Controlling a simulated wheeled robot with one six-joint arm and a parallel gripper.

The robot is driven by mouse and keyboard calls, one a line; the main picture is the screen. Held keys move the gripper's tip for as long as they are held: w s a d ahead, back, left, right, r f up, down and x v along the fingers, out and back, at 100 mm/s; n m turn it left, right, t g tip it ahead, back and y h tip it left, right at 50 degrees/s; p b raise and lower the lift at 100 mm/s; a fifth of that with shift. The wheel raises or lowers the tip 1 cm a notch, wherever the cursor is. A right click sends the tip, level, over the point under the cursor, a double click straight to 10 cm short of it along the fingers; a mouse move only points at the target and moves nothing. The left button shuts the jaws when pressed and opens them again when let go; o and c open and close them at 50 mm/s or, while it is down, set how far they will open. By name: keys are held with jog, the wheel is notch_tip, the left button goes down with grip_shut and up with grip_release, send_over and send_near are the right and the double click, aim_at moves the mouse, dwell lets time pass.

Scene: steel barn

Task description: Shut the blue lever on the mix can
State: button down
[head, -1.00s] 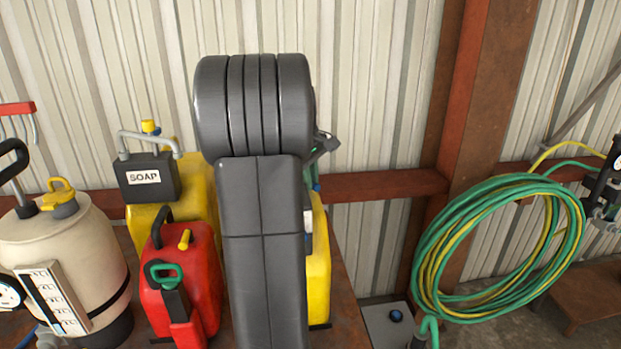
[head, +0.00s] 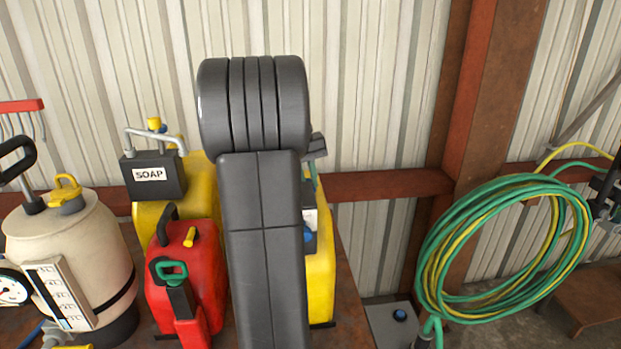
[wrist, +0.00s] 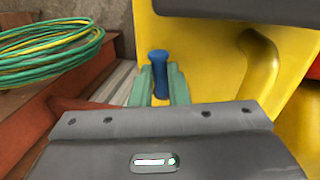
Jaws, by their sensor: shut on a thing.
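The mix can (head: 321,280) is a yellow can behind my arm in the head view, mostly hidden by it; I cannot read a name on it. It fills the upper right of the wrist view (wrist: 205,60). The blue lever (wrist: 158,62) stands out in front of the yellow can there, with a round knob at its top. The green fingers of my gripper (wrist: 160,88) are on both sides of the lever, shut on it. In the head view my arm hides most of the gripper, and a small blue part (head: 308,237) shows on the can.
A yellow can with a black SOAP box (head: 152,176), a red can (head: 187,265) and a cream tank (head: 75,245) stand close on the left. A green and yellow hose coil (head: 505,255) hangs at right. A rusty post (head: 470,110) and ribbed wall stand behind.

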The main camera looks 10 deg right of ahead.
jog(key=shift+a+m, duration=0.1)
jog(key=shift+m, duration=0.4)
jog(key=c, duration=1.4)
grip_release()
notch_tip(320, 180, up, 14)
jog(key=a, duration=0.2)
jog(key=shift+a+f+b, duration=0.2)
jog(key=shift+a+b, duration=0.2)
jog(key=shift+f, duration=0.1)
jog(key=d+f, duration=0.1)
jog(key=f, duration=0.8)
jog(key=d+f, duration=0.1)
jog(key=f, duration=0.3)
jog(key=shift+d+f+p, duration=0.2)
jog(key=shift+d+p, duration=0.15)
jog(key=shift+p, duration=0.05)
